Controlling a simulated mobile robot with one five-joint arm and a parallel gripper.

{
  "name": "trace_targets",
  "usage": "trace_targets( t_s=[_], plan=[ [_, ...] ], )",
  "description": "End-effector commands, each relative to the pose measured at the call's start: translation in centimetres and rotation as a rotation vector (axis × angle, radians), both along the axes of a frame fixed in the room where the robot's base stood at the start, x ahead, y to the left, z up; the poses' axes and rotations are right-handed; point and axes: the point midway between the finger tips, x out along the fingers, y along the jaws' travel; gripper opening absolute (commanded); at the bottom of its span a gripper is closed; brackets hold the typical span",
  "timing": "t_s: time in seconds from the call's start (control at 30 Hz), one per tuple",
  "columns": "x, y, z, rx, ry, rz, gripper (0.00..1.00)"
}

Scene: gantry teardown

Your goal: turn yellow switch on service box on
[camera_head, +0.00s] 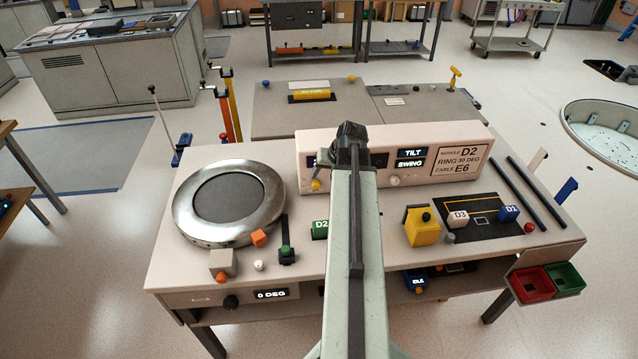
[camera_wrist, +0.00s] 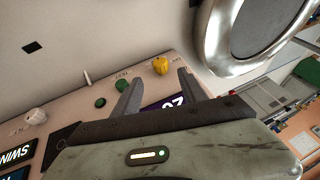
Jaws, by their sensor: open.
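A pale box with displays (camera_head: 440,180) stands at the back of the workbench and carries a small yellow switch (camera_head: 316,185) at its left front. In the wrist view the yellow switch (camera_wrist: 160,66) sits on the pale panel, just beyond and between my fingertips, apart from them as far as I can tell. My gripper (camera_wrist: 160,77) is open and empty, facing the panel. In the head view my arm covers the middle of the box and hides part of its front. I cannot read the switch's position.
Near the switch are green knobs (camera_wrist: 122,85), a thin white lever (camera_wrist: 87,77) and a white knob (camera_wrist: 36,116). A shiny metal ring (camera_head: 228,203) lies left of the box. A yellow block (camera_head: 421,226) and lettered cubes sit to the right.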

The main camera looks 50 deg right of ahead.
Motion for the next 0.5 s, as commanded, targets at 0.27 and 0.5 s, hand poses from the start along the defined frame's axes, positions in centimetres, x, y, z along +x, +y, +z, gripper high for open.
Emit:
trace_targets(
  t_s=[0.27,0.5],
  plan=[
    [1.6,-0.2,-3.8,-0.001,0.001,0.003,0.50],
    [3.3,-0.5,-7.0,-0.001,0.000,0.002,0.50]
  ],
)
